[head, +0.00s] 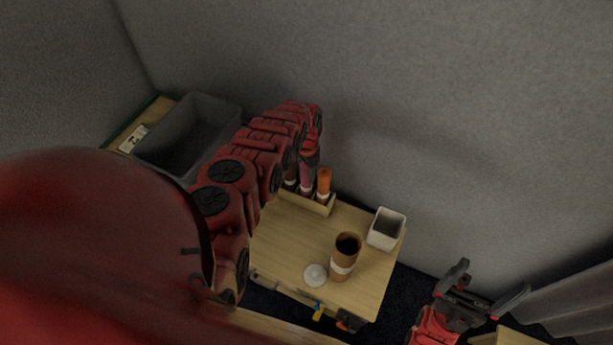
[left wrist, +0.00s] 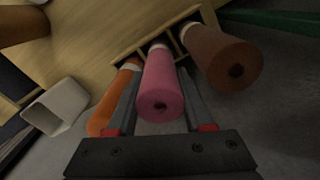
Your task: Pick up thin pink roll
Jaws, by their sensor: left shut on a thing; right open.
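A thin pink roll (left wrist: 160,92) stands in a wooden holder, between an orange roll (left wrist: 107,105) and a thicker brown roll (left wrist: 225,62) in the left wrist view. My left gripper (left wrist: 160,105) is shut on the pink roll, with one finger on each side of it. In the head view the pink roll (head: 306,180) shows below my left gripper (head: 310,158), partly hidden by it. The lower end of the roll is still among the holder's dividers. My right gripper (head: 484,299) is open and empty at the lower right.
The wooden holder (head: 318,206) sits on a small wooden table (head: 290,245). An orange roll (head: 323,182) is beside the pink one. A brown cup (head: 343,262), a white lid (head: 315,275) and a white square pot (head: 386,228) stand nearby. A grey bin (head: 190,135) is at left.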

